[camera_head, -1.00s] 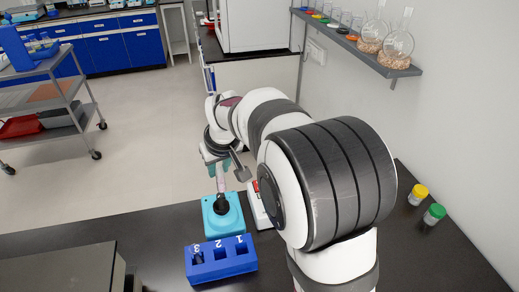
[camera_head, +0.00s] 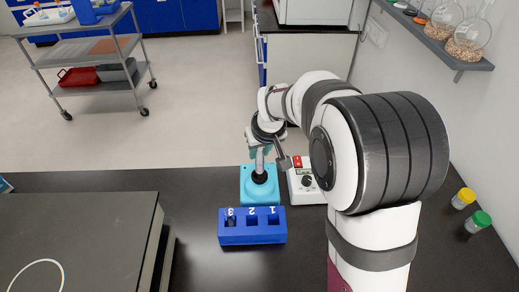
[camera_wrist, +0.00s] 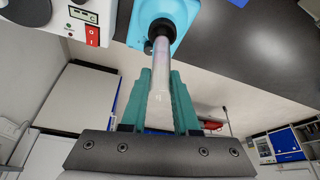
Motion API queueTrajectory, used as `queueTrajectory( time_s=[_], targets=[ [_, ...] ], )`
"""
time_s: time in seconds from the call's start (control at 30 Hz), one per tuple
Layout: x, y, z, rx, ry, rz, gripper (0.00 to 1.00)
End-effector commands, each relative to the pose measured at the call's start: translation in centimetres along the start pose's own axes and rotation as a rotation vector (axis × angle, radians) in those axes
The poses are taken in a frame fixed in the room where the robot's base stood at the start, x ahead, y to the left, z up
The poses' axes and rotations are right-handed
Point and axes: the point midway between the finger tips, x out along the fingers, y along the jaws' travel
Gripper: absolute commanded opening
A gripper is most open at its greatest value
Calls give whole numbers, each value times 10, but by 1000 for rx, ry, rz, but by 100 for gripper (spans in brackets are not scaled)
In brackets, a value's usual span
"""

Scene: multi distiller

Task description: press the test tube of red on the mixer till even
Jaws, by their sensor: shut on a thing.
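The turquoise mixer (camera_head: 260,198) stands on the black bench, with a round black cup on top. It also shows at the top of the wrist view (camera_wrist: 184,12). My gripper (camera_wrist: 162,80) is shut on a clear test tube (camera_wrist: 160,62) with a faint pink-violet tint. The tube's lower end meets the black cup (camera_wrist: 163,28), and its lowest tip is hidden there. In the head view my gripper (camera_head: 265,150) is above the mixer, and the tube (camera_head: 260,162) stands nearly upright, slightly tilted. I cannot tell how even the contents are.
A blue rack (camera_head: 252,237) with slots numbered 1 to 3 sits in front of the mixer; a dark tube shows in slot 3. A white device (camera_head: 306,188) with a red switch stands right of the mixer. Yellow-capped (camera_head: 463,198) and green-capped (camera_head: 477,222) jars are farther right.

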Motion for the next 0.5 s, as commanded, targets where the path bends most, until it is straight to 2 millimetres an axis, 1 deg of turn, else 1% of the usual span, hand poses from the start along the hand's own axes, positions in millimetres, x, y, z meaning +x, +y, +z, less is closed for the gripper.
queueTrajectory(
  time_s=[0.5],
  targets=[
    [7,0,3,1,0,0,0]
  ],
)
